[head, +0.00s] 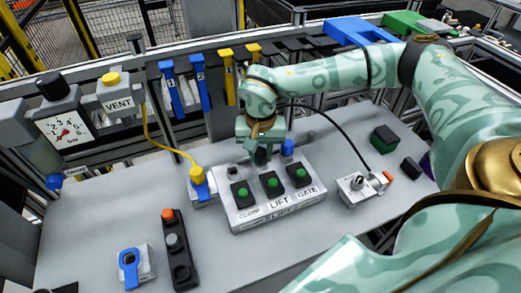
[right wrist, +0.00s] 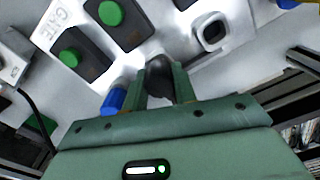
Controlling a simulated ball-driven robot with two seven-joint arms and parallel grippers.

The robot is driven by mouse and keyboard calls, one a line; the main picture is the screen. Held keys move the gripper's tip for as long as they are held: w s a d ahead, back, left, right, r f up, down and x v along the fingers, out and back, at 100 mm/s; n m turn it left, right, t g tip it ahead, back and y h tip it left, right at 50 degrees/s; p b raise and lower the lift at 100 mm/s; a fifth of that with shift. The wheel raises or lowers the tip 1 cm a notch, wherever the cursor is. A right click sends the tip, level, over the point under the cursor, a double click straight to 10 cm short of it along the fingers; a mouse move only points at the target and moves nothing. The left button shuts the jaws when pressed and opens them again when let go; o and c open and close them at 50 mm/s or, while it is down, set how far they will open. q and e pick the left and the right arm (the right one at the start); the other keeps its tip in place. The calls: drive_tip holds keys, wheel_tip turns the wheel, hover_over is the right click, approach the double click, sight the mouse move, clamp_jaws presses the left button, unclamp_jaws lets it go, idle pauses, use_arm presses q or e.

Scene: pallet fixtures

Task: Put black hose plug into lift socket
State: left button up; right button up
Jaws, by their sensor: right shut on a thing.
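My right gripper (head: 262,150) points down behind the grey control box (head: 243,217), which has green buttons and CLAMP, LIFT and GATE labels. In the right wrist view, my right gripper (right wrist: 160,88) is shut on the black hose plug (right wrist: 158,72). The plug is at the box's back edge, roughly behind the LIFT button (head: 270,179). A socket with a dark opening (right wrist: 210,32) shows beside it. The lift socket itself is hidden by the plug and fingers; I cannot tell whether the plug is seated. My left gripper is not in view.
A blue piece (head: 287,147) stands close to the right gripper, behind GATE. A yellow plug (head: 196,174) with its hose is left of the box. A grey connector block (head: 355,190) with a black cable is right.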

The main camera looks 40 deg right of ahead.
sight(261, 150)
drive_tip(key=o, duration=1)
drive_tip(key=shift+o, duration=0.2)
wheel_tip(261, 150, up, 16)
drive_tip(key=p, duration=0.3)
drive_tip(key=shift+r, duration=0.2)
